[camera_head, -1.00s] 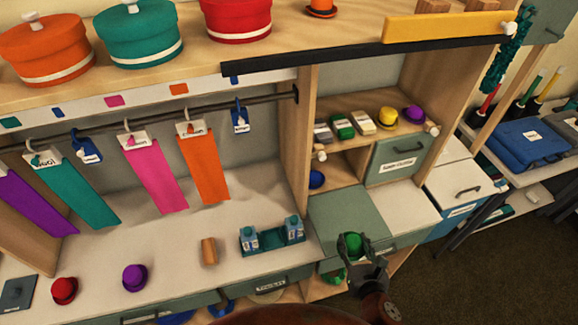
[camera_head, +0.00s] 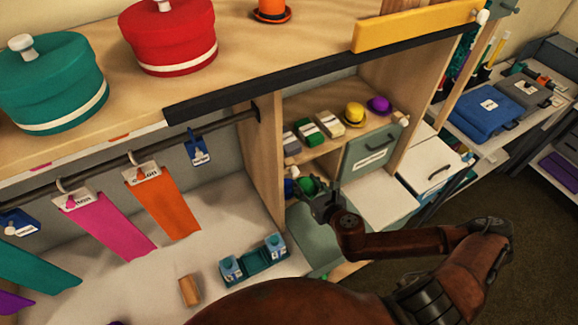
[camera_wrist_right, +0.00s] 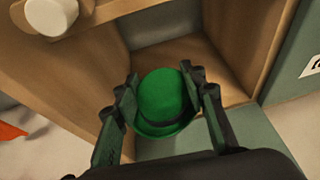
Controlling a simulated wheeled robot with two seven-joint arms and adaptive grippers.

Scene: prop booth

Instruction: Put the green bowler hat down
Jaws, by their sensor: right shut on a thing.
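The green bowler hat (camera_head: 307,186) is in the jaws of my right gripper (camera_head: 316,190), at the front of the lower open cubby under the hat shelf. In the right wrist view the hat (camera_wrist_right: 163,97) sits crown up between the two fingers of my right gripper (camera_wrist_right: 168,92), which are shut on its sides. The cubby's wooden floor and walls show beyond it. I cannot tell whether the brim touches the cubby floor. My left gripper is not in view.
The shelf above holds a yellow hat (camera_head: 354,113), a purple hat (camera_head: 379,104) and several small boxes. A grey-green drawer (camera_head: 370,152) is right of the cubby. A white knob (camera_wrist_right: 50,14) shows near the cubby.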

